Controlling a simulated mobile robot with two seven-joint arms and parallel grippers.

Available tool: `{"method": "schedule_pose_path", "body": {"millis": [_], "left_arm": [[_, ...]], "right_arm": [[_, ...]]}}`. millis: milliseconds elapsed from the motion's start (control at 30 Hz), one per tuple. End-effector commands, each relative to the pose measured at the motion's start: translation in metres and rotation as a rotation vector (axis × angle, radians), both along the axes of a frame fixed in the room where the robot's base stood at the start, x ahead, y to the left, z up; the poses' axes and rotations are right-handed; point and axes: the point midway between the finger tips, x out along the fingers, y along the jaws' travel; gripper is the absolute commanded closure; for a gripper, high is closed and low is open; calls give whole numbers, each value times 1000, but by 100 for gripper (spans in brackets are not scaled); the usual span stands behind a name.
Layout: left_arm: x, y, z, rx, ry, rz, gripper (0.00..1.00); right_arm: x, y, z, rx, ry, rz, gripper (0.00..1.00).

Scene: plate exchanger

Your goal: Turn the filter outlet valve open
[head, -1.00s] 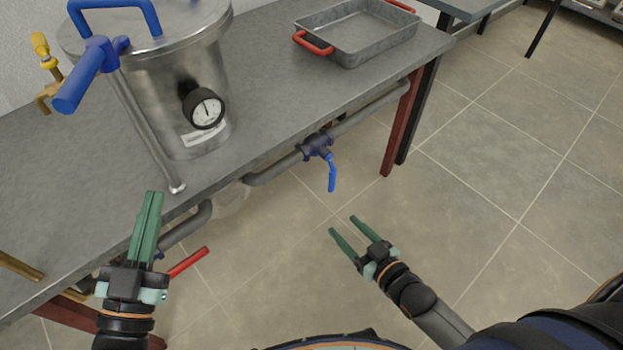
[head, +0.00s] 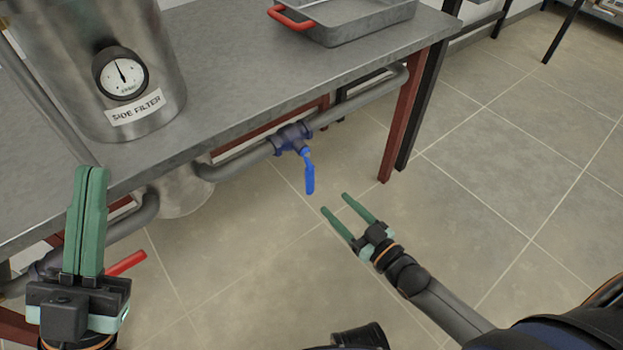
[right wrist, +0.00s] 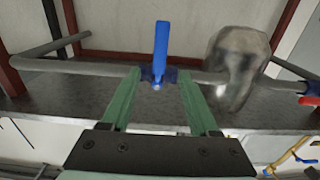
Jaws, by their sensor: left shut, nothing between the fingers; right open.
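The valve with the blue lever (head: 309,174) sits on the grey pipe under the table's front edge, to the right of the filter. Its dark blue body (head: 292,138) is in line with the pipe and the lever hangs down, across the pipe. My right gripper (head: 334,204) is open and empty, a little right of and below the lever, apart from it. In the right wrist view the blue lever (right wrist: 161,50) shows beyond and between the open fingers (right wrist: 158,95). My left gripper (head: 91,172) is shut and empty at the left, in front of the table edge.
A steel vessel labelled side filter (head: 160,80) with a gauge (head: 121,74) stands on the table (head: 245,85). A red lever (head: 126,263) is on the lower left pipe, beside my left gripper. A metal tray (head: 350,22) with a red handle lies at the back. The floor at right is clear.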

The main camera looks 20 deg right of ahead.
Motion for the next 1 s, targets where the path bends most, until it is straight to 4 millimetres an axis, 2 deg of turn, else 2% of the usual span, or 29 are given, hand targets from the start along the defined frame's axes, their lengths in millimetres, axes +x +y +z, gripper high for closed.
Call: {"method": "schedule_pose_path", "body": {"millis": [300,500,700,1000], "left_arm": [[1,-3,-30,20,9,8,100],[2,-5,-44,32,14,14,100],[3,-6,-49,38,15,17,100],[3,-6,-49,39,16,17,100]], "right_arm": [[61,23,-2,0,-5,1,39],[90,33,-2,-1,-1,0,39],[103,38,-1,0,0,0,39],[105,39,0,0,1,0,39]]}}
